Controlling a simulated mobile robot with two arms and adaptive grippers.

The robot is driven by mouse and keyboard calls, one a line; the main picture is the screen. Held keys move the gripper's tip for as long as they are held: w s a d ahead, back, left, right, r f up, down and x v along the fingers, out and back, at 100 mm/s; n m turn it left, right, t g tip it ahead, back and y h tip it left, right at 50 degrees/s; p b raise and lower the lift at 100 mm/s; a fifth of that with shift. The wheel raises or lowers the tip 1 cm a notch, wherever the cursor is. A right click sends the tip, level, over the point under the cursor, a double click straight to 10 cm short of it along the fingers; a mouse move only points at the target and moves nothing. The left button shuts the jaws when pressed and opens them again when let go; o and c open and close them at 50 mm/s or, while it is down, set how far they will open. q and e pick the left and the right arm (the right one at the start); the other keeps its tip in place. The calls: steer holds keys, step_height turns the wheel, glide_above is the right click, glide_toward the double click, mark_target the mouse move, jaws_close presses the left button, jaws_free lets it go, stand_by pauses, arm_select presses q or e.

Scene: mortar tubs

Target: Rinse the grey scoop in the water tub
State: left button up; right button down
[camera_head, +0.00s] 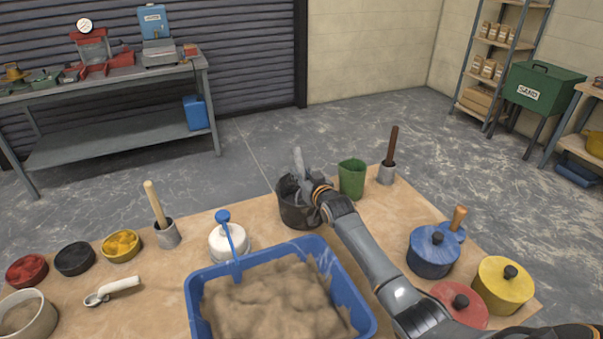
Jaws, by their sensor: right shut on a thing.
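A black round tub (298,214) stands near the back edge of the table; it fits the water tub, but I cannot make out water in it. My right gripper (304,187) is at the tub's rim, shut on the grey scoop (298,160). The scoop's grey handle sticks up above the gripper, nearly upright. Its lower end is hidden by the gripper and the tub, so I cannot tell how deep it sits. My left gripper is not in view.
A blue tub of sand-coloured material (193,296) stands in front. A pale scoop (112,290) lies at left. Lidded pots (434,256) stand at right.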

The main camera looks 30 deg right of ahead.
steer(key=shift+r+p, duration=1)
steer(key=shift+r, duration=0.1)
steer(key=shift+f+b, duration=0.8)
steer(key=shift+f, duration=0.3)
steer(key=shift+r, duration=0.15)
steer(key=shift+r+p, duration=0.9)
steer(key=shift+p, duration=0.1)
step_height(320, 180, up, 10)
steer(key=p, duration=0.9)
steer(key=shift+r, duration=0.1)
